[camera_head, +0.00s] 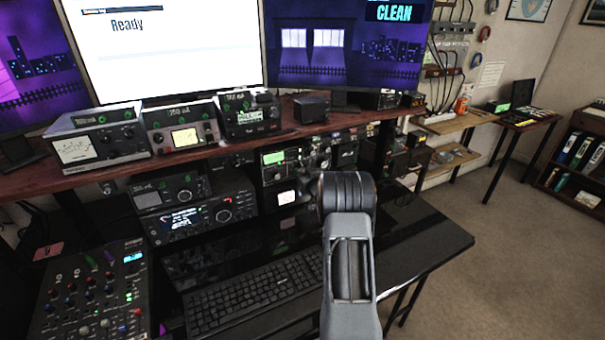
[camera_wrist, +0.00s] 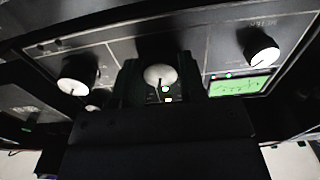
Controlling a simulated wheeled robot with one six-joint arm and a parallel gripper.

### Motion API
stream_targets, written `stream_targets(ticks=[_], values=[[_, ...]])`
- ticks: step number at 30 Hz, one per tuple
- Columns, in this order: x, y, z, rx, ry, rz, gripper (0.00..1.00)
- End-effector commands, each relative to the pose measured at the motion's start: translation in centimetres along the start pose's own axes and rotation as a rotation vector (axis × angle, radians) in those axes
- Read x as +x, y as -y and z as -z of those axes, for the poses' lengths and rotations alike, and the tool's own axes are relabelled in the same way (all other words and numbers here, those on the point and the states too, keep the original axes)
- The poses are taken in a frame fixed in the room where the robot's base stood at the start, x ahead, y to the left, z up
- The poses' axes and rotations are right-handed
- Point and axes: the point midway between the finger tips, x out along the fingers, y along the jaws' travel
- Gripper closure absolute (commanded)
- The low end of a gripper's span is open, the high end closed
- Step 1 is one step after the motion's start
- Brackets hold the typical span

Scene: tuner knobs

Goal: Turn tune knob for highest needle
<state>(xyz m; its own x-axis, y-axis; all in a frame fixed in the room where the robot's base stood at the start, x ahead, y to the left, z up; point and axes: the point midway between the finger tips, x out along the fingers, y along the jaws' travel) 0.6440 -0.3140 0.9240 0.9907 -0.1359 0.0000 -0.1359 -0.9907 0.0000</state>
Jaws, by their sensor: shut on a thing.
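In the wrist view, a pale round knob (camera_wrist: 158,74) sits on a dark panel between the two dark fingers of my gripper (camera_wrist: 160,84). The fingers are shut on this knob, one on each side. A lit green meter (camera_wrist: 241,86) is on the same panel, to the right of the gripper. Its needle is too small and dim to read surely. In the head view my own arm reaches toward the radios and hides the gripper and the held knob.
A second knob (camera_wrist: 77,75) lies left of the gripper and a third knob (camera_wrist: 260,50) lies right, near the lettering. In the head view, stacked radios (camera_head: 203,215) stand behind a keyboard (camera_head: 255,290). A mixer (camera_head: 90,295) is at lower left. Open floor (camera_head: 500,250) lies right.

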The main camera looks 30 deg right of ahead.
Motion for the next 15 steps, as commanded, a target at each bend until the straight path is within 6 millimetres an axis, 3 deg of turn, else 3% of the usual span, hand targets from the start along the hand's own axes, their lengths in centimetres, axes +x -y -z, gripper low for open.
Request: stream_targets(ticks=[8, 15], values=[[0.0, 0.0, -0.28, -0.033, 0.0, 0.0, 0.86], [0.0, -0.03, -0.6, -0.178, -0.003, 0.0, 0.86]])
